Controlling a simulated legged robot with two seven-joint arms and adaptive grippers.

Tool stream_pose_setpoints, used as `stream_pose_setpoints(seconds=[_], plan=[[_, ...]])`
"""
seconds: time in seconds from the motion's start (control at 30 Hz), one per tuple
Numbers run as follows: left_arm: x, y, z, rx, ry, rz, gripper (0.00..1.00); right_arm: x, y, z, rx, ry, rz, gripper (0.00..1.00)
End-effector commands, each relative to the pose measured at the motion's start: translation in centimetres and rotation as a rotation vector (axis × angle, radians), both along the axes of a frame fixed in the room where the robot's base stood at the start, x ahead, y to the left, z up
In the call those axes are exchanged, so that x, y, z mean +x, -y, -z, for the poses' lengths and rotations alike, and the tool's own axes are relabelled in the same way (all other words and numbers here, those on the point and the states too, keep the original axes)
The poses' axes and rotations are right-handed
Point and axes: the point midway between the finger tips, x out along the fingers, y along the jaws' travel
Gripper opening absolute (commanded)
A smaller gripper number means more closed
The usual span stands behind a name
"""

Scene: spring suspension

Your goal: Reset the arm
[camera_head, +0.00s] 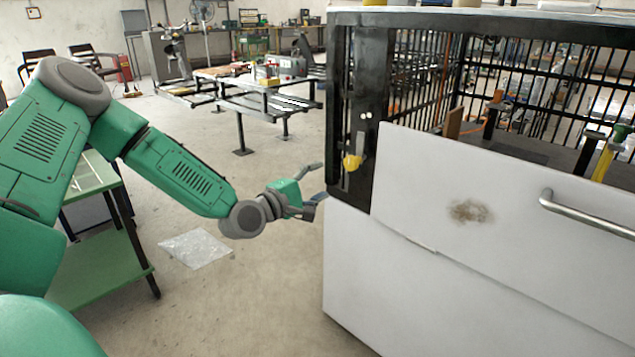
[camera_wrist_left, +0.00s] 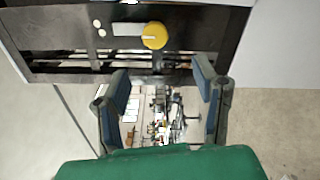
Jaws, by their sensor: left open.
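My left arm (camera_head: 180,175) is green with grey joints and reaches in from the left of the head view. My left gripper (camera_head: 318,183) is open and empty, close to the dark post of the machine. In the left wrist view its two blue-padded fingers (camera_wrist_left: 162,95) stand apart with nothing between them. A yellow knob (camera_head: 352,161) sits on the dark post, just right of and above the fingertips. It also shows in the left wrist view (camera_wrist_left: 154,36), beyond the fingers. I cannot tell whether any finger touches the post. My right gripper is not in view.
The machine's white panel (camera_head: 500,200) with a metal handle (camera_head: 585,215) fills the right. A barred cage (camera_head: 500,80) opens above it. A green table (camera_head: 95,275) stands at left. A plastic sheet (camera_head: 196,248) lies on the floor. Open floor lies between table and machine.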

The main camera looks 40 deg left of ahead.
Motion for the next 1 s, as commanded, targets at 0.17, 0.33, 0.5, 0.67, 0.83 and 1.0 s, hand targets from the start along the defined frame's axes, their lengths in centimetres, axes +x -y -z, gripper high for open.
stream_pose_setpoints(seconds=[0.17, 0.33, 0.5, 0.67, 0.83, 1.0], plan=[[0.0, 0.0, 0.0, 0.000, 0.000, 0.000, 0.54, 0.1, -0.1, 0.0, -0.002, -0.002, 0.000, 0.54], [0.0, -0.1, 0.0, -0.001, 0.000, 0.000, 0.54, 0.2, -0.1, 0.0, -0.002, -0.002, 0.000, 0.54], [0.0, 0.2, 0.2, 0.008, -0.008, 0.005, 0.54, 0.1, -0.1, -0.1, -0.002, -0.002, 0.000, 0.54], [-1.1, 4.6, 3.1, 0.145, -0.137, 0.092, 0.54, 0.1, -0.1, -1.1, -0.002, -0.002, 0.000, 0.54], [-6.8, 12.5, 10.3, 0.481, -0.411, 0.321, 0.54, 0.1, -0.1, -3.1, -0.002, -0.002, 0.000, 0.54], [-16.7, 17.2, 16.7, 0.853, -0.660, 0.631, 0.54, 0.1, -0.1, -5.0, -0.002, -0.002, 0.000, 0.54]])
